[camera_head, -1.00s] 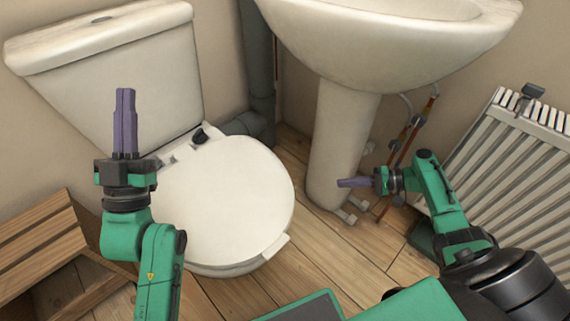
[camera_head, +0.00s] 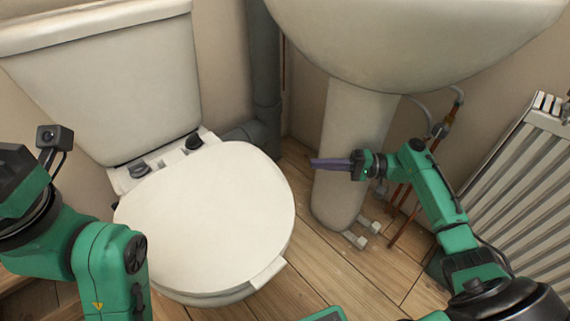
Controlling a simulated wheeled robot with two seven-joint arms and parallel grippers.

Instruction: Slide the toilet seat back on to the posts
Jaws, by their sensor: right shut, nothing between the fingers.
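The white toilet seat (camera_head: 210,220) lies closed on the toilet bowl, left of centre. At its back edge are two dark hinge pieces, a left one (camera_head: 138,169) and a right one (camera_head: 194,142), on the pale rear ledge. Whether the seat sits on its posts cannot be told. My right gripper (camera_head: 314,163) is shut and empty, pointing left in front of the basin pedestal, apart from the seat. My left arm comes in at the left edge beside the bowl; its fingers are out of view.
The cistern (camera_head: 110,85) stands behind the seat. The basin (camera_head: 415,40) and its pedestal (camera_head: 352,130) stand to the right, with pipes (camera_head: 425,150) beside it. A radiator (camera_head: 525,185) is at far right. Wooden floor (camera_head: 312,260) is clear between toilet and pedestal.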

